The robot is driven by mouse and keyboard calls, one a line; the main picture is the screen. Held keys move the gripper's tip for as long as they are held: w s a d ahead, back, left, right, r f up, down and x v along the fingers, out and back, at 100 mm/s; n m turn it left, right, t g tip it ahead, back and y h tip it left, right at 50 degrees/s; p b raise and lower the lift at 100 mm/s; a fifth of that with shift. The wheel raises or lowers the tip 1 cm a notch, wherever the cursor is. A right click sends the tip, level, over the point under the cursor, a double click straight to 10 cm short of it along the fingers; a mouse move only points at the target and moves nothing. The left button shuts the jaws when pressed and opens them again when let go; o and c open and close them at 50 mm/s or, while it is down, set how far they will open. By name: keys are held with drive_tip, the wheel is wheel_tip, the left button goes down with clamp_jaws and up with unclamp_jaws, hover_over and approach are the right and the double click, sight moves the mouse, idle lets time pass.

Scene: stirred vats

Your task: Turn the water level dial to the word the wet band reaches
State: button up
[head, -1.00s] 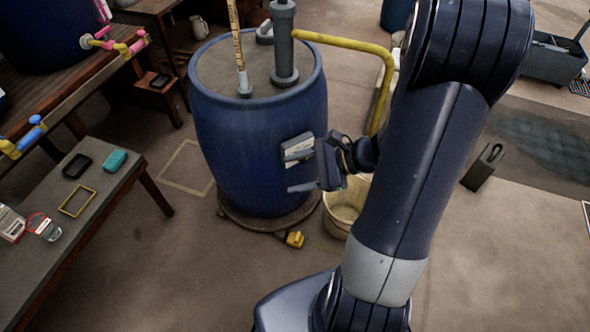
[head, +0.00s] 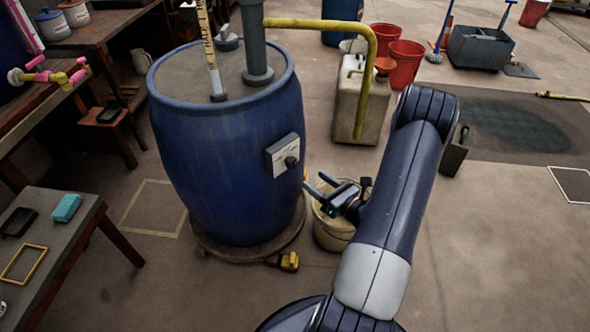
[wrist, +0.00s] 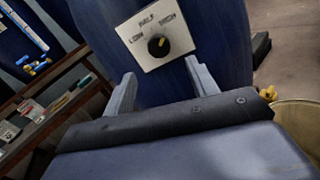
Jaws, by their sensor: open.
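The water level dial is a black knob (wrist: 158,46) on a white plate (wrist: 150,28) on the blue vat (head: 225,150); the plate also shows in the head view (head: 278,158). The plate's words appear to be LOW, HALF and HIGH. A small yellow mark on the knob points upward and slightly right, but its exact word is hard to tell. A marked measuring stick (head: 209,48) stands in the vat's lid; its wet band cannot be made out. My gripper (head: 318,184) is open and empty, right of and below the dial, apart from it. In the wrist view its fingers (wrist: 160,80) flank the space below the knob.
A pale bucket (head: 330,232) stands under my gripper, beside the vat. A yellow pipe (head: 370,80) bends down at the back right, near a beige jerrycan (head: 358,105). A low table (head: 60,240) is at left. Floor at lower right is clear.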

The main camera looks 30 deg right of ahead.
sight(294, 166)
drive_tip(key=b+x, duration=0.1)
drive_tip(key=x, duration=0.8)
drive_tip(key=shift+s, duration=0.1)
drive_tip(key=c, duration=1)
drive_tip(key=shift+o, duration=0.2)
